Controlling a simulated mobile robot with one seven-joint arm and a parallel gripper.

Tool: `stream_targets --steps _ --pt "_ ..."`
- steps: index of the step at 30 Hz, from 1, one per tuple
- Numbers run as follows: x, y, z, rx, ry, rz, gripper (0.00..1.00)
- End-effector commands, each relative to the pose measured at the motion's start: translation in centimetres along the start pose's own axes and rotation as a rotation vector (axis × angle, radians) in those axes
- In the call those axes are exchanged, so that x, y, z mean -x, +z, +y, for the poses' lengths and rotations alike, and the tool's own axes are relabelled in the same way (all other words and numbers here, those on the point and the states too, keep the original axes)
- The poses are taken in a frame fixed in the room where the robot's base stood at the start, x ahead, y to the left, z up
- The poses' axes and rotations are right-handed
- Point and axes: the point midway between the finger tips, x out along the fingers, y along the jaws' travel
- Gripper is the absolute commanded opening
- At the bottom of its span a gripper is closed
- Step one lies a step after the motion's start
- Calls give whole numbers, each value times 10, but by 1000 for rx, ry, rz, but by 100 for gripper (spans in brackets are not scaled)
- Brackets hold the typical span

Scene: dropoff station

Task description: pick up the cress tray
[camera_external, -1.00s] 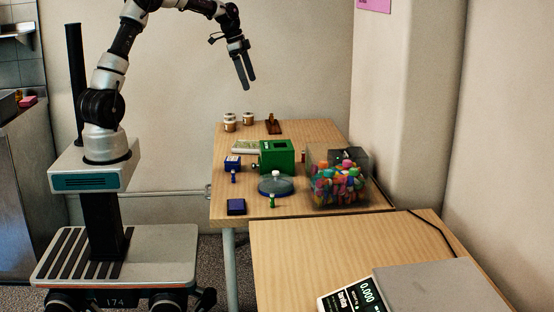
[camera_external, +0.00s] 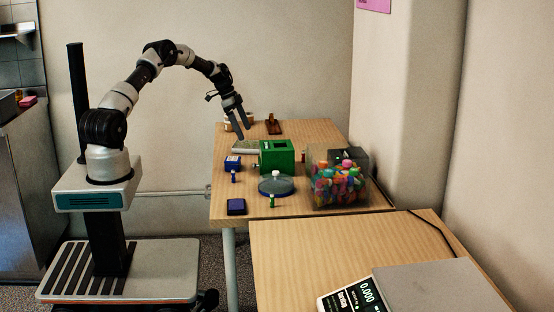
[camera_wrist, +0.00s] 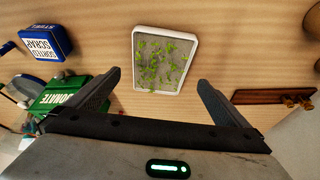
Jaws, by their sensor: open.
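The cress tray (camera_wrist: 162,88) is a white shallow tray with green sprouts on a grey bed. In the wrist view it lies flat on the wooden table, slightly turned, beyond and between my open fingers. My gripper (camera_wrist: 155,92) is open and empty, above the table and apart from the tray.
The green donate box (camera_external: 277,156) and blue scrap tin (camera_external: 232,163) stand close to the tray. A dark wooden rack (camera_external: 273,126) and small cups (camera_external: 228,124) are behind. A clear bin of colourful pieces (camera_external: 338,180) stands right. A glass-lidded dish (camera_external: 276,185) is in front.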

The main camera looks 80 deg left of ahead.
Motion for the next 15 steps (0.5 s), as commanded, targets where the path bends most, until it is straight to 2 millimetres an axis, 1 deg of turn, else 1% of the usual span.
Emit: stream_targets --steps 1,3,8,11,15 --pt "-6 0 0 0 -1 0 100" --pt "-11 0 0 0 -1 0 100" --pt "-18 0 0 0 0 0 100" --pt "-30 2 1 0 1 -1 100" --pt "-52 4 0 0 0 0 100"
